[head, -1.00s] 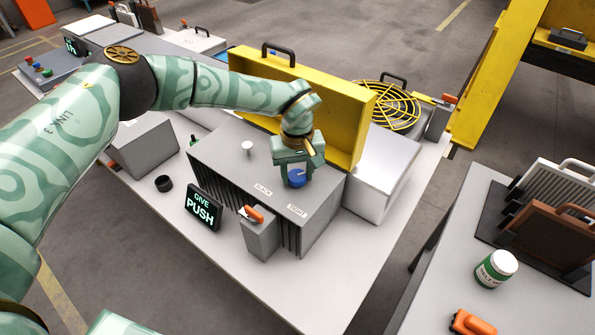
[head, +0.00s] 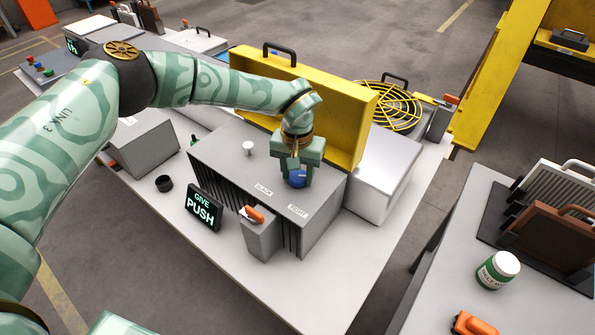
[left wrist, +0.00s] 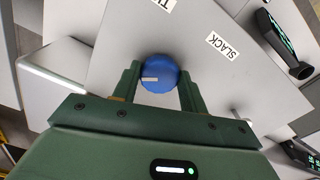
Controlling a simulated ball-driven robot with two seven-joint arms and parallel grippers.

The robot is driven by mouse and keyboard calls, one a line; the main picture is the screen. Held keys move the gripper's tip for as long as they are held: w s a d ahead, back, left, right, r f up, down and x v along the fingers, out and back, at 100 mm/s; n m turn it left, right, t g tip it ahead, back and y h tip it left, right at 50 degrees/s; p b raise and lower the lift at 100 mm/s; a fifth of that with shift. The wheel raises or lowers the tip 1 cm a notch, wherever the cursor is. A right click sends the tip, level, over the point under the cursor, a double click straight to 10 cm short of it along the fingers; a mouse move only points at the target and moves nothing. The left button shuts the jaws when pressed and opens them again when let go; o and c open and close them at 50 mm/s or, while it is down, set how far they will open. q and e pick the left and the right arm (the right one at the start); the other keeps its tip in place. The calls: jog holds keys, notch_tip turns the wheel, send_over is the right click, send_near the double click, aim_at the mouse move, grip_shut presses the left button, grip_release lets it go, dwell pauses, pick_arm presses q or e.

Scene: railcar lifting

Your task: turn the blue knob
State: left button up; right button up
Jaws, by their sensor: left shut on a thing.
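The blue knob (head: 297,178) sits on top of a grey finned box (head: 235,165), near the labels SLACK and TIGHT. My left gripper (head: 297,172) points down at the knob and is shut on it. In the left wrist view the knob (left wrist: 159,73) lies between the two green fingers (left wrist: 158,90), and a pale mark shows on its face near the left finger. The TIGHT label is partly cut off at the top of that view; the SLACK label (left wrist: 222,46) is to the right. My right gripper is not in view.
A yellow open lid (head: 300,105) with a black handle stands right behind the knob. A white knob (head: 248,148) is on the same box. A sign reading GIVE PUSH (head: 204,208) and an orange-handled switch (head: 259,225) stand in front.

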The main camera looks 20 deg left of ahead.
aim_at(297, 175)
pick_arm(q)
jog(key=shift+w+r, duration=0.15)
jog(key=shift+r, duration=0.05)
jog(key=o, duration=1)
jog(key=shift+f, duration=0.1)
notch_tip(297, 175, up, 16)
jog(key=p, duration=0.1)
